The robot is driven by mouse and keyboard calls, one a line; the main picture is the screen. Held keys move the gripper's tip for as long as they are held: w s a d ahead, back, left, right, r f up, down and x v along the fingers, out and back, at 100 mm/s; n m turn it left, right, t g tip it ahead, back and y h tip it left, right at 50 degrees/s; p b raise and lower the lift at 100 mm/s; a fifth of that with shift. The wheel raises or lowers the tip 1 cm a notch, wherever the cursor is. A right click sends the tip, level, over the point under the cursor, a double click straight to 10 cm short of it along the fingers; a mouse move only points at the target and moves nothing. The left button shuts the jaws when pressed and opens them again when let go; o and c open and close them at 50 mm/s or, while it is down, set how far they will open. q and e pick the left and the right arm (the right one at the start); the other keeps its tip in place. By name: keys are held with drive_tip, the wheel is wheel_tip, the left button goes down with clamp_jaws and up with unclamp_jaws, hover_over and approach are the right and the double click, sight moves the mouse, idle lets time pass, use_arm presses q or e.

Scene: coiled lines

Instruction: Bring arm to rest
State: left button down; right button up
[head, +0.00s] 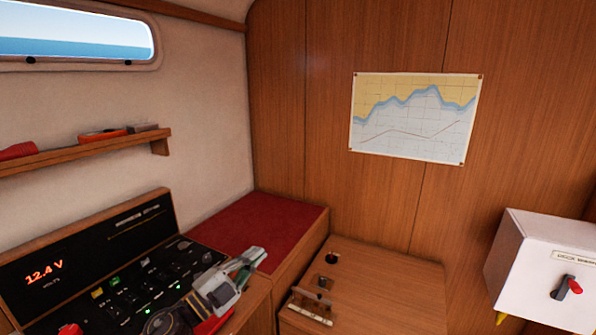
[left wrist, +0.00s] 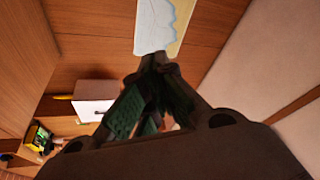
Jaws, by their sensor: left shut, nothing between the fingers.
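My left gripper (head: 252,259) reaches in from the bottom of the head view, over the right end of the black switch panel. Its fingers are together with nothing visible between them. In the left wrist view the closed fingers (left wrist: 156,62) point toward the wooden wall and the chart. My right gripper does not show in either view.
The switch panel (head: 88,251) reads 12.4 V. A red cushion (head: 262,222) lies behind it, and a wooden cabinet top (head: 390,285) is to the right. A white box (head: 545,262) with a red-tipped switch is at far right. A shelf (head: 85,150) and chart (head: 414,118) are on the walls.

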use_arm(q)
drive_tip(key=s+a+f+n+g+y, duration=0.1)
drive_tip(key=s+a+f+n+y, duration=0.2)
drive_tip(key=a+f+n+y, duration=1.25)
drive_tip(key=s+d+f+n+g+h, duration=0.1)
drive_tip(key=s+d+f+n+g, duration=0.1)
drive_tip(key=s+f+g, duration=0.7)
drive_tip(key=s+d+f+n+g+h, duration=0.15)
drive_tip(key=s+f, duration=0.35)
drive_tip(key=s, duration=0.7)
wheel_tip(320, 180, down, 32)
drive_tip(key=s+r+g, duration=0.1)
drive_tip(key=s+g, duration=0.1)
drive_tip(key=s, duration=0.1)
drive_tip(key=s+a+f, duration=0.1)
drive_tip(key=s+f, duration=0.9)
drive_tip(key=s, duration=0.1)
drive_tip(key=s+a+f+g+y, duration=0.1)
drive_tip(key=s+a+f, duration=0.1)
drive_tip(key=s+f, duration=0.8)
drive_tip(key=shift+s+a+f, duration=0.25)
drive_tip(key=shift+s+f, duration=0.1)
drive_tip(key=shift+s, duration=0.25)
